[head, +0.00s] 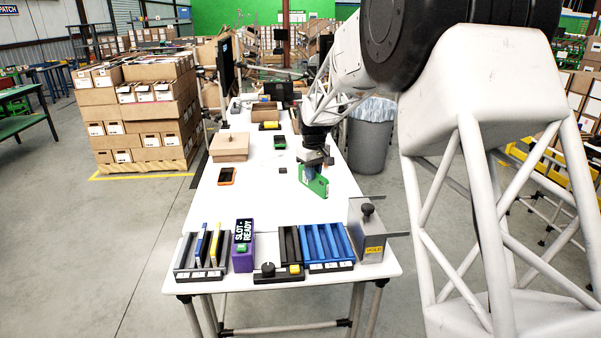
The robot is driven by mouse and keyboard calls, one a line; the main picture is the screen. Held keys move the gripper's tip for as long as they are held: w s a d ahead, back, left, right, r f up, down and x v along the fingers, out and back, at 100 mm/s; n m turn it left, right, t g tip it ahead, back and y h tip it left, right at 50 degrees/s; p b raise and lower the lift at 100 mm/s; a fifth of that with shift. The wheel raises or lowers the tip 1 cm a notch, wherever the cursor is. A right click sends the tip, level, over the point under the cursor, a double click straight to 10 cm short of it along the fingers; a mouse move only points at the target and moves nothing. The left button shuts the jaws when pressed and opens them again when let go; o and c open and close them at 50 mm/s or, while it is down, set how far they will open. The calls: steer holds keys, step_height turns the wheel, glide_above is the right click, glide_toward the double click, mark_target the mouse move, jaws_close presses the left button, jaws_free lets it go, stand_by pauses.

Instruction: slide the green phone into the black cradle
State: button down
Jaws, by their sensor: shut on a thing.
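The green phone (317,183) hangs tilted below my gripper (312,168), which is shut on its upper part. It is above the right side of the white table, and my gripper hides some of its upper edge. A narrow black upright holder (289,243), which looks like the black cradle, stands at the front edge between the purple box and the blue rack. The phone is behind it, a little to the right, and apart from it. I cannot see clearly into its slot.
Along the front stand a rack with thin upright items (199,256), a purple box (243,246), a blue slotted rack (325,246) and a grey box with a knob (368,236). An orange phone (227,176) and a dark phone (280,142) lie farther back. The table's middle is mostly clear.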

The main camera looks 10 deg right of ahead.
steer(key=n, duration=0.1)
steer(key=s+n, duration=0.1)
steer(key=n, duration=0.1)
steer(key=shift+f, duration=0.4)
steer(key=s+a+f+n, duration=0.4)
steer(key=s+n, duration=0.1)
steer(key=n, duration=0.8)
steer(key=s+a+f+n, duration=0.3)
steer(key=s+a+n, duration=0.1)
steer(key=n, duration=1)
steer(key=shift+s+a+f, duration=0.35)
steer(key=shift+s, duration=0.35)
steer(key=shift+f, duration=0.15)
steer(key=shift+f, duration=2.25)
steer(key=shift+f, duration=0.4)
